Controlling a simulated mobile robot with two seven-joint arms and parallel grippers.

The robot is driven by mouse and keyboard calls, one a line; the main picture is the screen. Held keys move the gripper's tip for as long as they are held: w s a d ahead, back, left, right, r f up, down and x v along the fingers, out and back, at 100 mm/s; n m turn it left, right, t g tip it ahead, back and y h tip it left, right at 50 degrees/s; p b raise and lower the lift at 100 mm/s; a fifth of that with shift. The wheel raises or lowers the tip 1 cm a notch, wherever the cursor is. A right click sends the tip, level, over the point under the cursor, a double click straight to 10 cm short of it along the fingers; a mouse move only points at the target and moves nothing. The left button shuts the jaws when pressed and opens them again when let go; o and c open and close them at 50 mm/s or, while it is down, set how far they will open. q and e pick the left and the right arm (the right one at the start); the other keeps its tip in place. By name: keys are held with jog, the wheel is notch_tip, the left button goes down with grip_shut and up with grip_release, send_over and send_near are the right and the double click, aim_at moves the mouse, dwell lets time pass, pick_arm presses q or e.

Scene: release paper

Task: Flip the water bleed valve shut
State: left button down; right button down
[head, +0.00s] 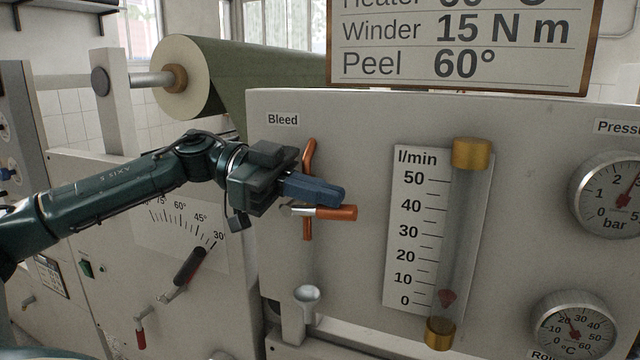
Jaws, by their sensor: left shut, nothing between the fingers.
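The water bleed valve is on the panel under the "Bleed" label (283,119). Its copper pipe (308,228) runs vertically, partly hidden behind my left gripper. The valve lever (335,212) has a silver stem and an orange grip and points right, roughly across the pipe. My left gripper (342,196) is shut and empty, with its blue fingertips just above the lever's orange grip in the picture. I cannot tell whether they touch it. My right gripper is not in view.
A small funnel (307,297) stands below the valve. Two round gauges, pressure (610,195) and temperature (574,325), are at the right. A sign (460,45) stands above the panel. A paper roll (187,75) and an angle scale with a black-handled lever (190,266) are at the left.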

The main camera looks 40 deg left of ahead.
pick_arm(q)
jog(key=shift+d+f, duration=0.15)
jog(key=shift+f, duration=0.15)
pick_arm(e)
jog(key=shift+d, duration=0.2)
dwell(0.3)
